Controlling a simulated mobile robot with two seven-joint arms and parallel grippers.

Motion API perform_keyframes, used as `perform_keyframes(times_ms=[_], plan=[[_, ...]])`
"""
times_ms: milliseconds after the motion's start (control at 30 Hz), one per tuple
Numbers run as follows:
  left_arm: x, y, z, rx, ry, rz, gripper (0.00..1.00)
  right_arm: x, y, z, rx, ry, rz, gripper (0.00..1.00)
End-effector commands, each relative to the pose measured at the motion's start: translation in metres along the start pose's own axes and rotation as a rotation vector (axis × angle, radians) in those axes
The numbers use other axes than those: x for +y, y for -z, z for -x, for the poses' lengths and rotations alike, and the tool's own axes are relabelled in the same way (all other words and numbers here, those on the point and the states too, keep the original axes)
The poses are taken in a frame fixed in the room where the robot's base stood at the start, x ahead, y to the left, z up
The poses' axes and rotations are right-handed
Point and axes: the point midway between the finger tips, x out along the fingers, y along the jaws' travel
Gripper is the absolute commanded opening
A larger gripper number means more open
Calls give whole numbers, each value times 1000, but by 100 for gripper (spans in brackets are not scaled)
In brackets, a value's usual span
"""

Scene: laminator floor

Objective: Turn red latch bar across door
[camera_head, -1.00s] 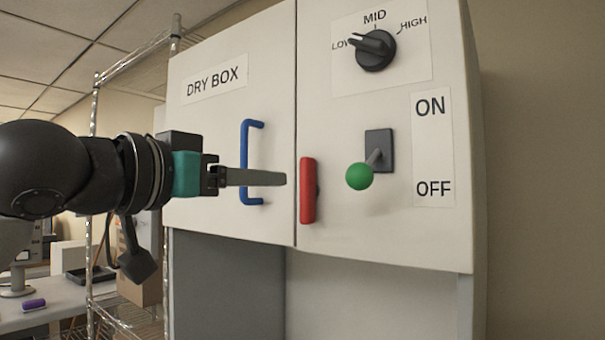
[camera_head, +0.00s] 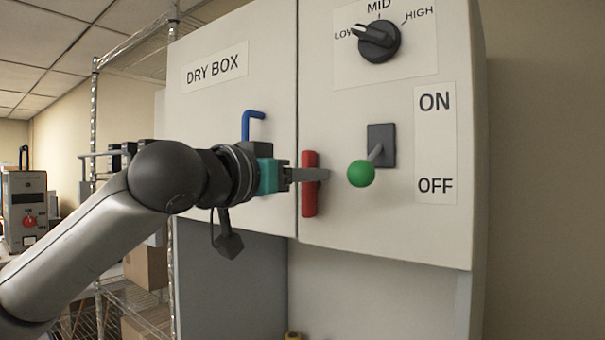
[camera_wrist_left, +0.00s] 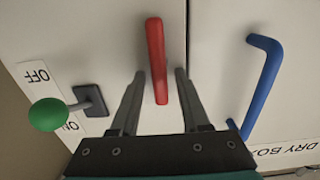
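The red latch bar (camera_head: 309,200) stands upright on the dry box's right panel, just right of the door seam. The door (camera_head: 215,130) is closed flat and carries the blue handle (camera_head: 246,122), partly hidden by my arm. My left gripper (camera_head: 325,175) is in front of the bar, its fingers covering part of it. In the left wrist view the red bar (camera_wrist_left: 156,60) lies between the two open fingers of my left gripper (camera_wrist_left: 160,74), with a visible gap on each side. My right gripper is not in view.
A green-knobbed lever (camera_head: 361,173) sticks out close to the right of my left fingertips. A black dial (camera_head: 379,42) is above it. A wire shelf (camera_head: 95,120) stands left of the box. An instrument with a red knob (camera_head: 25,208) is at the far left.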

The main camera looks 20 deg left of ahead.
Motion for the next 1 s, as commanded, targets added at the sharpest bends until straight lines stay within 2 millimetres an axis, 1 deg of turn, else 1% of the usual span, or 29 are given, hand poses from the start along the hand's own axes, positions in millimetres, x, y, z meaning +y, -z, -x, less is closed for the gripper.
perform_keyframes(times_ms=[33,300,400,800,1000], plan=[[0,0,0,0,0,0,39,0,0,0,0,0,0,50],[0,0,0,0,0,0,9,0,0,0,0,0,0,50],[0,0,0,0,0,0,0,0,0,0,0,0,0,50],[0,0,0,0,1,-3,0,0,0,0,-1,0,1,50],[0,1,0,0,1,-46,0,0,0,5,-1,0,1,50]])
